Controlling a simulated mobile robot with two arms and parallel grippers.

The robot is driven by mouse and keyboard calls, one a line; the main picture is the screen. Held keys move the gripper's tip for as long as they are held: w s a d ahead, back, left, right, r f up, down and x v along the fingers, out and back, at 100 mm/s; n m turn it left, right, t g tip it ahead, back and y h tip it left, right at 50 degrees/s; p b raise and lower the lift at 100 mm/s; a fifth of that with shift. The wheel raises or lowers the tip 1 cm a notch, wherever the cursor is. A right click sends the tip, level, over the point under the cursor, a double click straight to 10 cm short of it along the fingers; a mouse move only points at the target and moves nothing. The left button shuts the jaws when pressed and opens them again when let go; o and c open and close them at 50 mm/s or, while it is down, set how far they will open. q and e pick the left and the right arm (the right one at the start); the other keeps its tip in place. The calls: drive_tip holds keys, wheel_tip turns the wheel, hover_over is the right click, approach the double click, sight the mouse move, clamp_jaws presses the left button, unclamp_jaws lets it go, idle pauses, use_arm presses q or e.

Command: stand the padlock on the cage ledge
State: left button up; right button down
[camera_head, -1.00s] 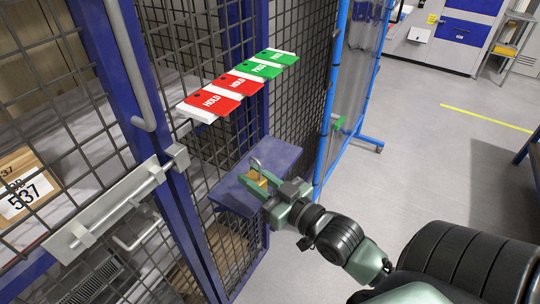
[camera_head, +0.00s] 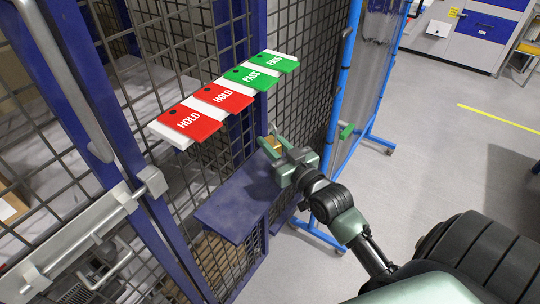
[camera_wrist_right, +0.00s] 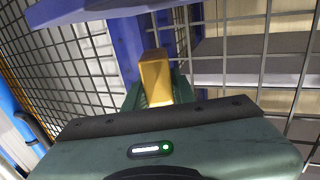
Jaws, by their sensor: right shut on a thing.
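The padlock (camera_head: 272,143) has a brass body and a grey shackle that points up in the head view. My right gripper (camera_head: 275,147) is shut on it, beyond the far right part of the cage ledge in the picture, close to the mesh. The cage ledge (camera_head: 232,207) is a flat blue shelf on the cage front, and its visible top is bare. In the right wrist view the brass body (camera_wrist_right: 155,78) stands out between the green fingers (camera_wrist_right: 155,95). I cannot tell the gap between padlock and ledge. My left gripper is not in view.
Red HOLD tags (camera_head: 194,122) and green PASS tags (camera_head: 252,77) jut out on a white strip above the ledge. A cage post and latch bar (camera_head: 80,240) stand at left. A blue-framed screen (camera_head: 345,85) stands to the right. Open floor lies beyond.

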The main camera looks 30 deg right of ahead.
wheel_tip(320, 180, down, 3)
drive_tip(key=shift+f, duration=0.4)
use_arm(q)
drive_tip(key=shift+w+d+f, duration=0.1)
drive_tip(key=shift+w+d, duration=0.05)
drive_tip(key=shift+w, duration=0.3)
use_arm(e)
drive_tip(key=shift+f, duration=0.15)
drive_tip(key=c, duration=1.2)
unclamp_jaws()
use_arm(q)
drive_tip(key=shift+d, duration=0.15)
use_arm(e)
drive_tip(key=shift+o, duration=0.2)
